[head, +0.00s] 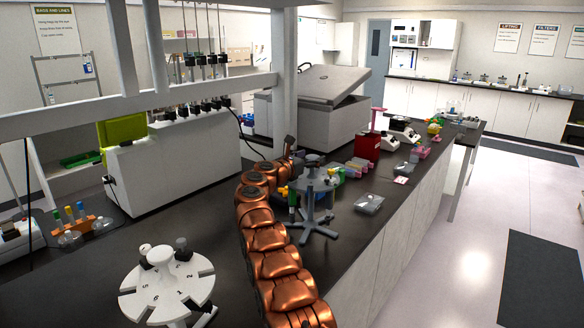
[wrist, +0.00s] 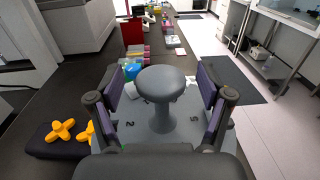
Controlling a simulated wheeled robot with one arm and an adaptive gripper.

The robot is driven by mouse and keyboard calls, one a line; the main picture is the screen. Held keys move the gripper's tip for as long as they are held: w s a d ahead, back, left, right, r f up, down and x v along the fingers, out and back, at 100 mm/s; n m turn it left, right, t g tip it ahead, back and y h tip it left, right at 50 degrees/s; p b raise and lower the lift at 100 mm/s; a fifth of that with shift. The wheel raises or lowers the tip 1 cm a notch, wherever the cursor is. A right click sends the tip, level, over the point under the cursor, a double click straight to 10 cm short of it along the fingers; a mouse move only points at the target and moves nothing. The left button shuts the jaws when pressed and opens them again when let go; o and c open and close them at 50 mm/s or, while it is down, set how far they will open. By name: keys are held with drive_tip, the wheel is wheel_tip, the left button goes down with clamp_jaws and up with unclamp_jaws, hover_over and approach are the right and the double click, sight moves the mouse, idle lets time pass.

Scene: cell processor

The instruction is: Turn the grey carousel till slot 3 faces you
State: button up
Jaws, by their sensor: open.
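The grey carousel (head: 318,186) stands on the dark bench beside my arm, on a splayed foot. In the wrist view, its numbered plate (wrist: 133,136) lies below a round grey knob (wrist: 166,82). A 2 is readable on the near left of the plate; other marks are partly hidden by the knob and fingers. My gripper (wrist: 160,92) is open, with one finger on each side of the knob and gaps visible between. A dark tube with a green part (head: 292,203) is at the carousel's left side in the head view.
A white carousel (head: 140,304) stands at the front left. Yellow knobbed pieces (wrist: 62,130) lie on a dark pad left of my gripper. Colourful boxes (head: 352,168), a clear container (head: 369,204) and a red device (head: 366,141) stand beyond the grey carousel. Open floor lies to the right.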

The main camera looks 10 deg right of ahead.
drive_tip(key=shift+v, duration=0.9)
drive_tip(key=v, duration=0.9)
drive_tip(key=shift+s, duration=0.1)
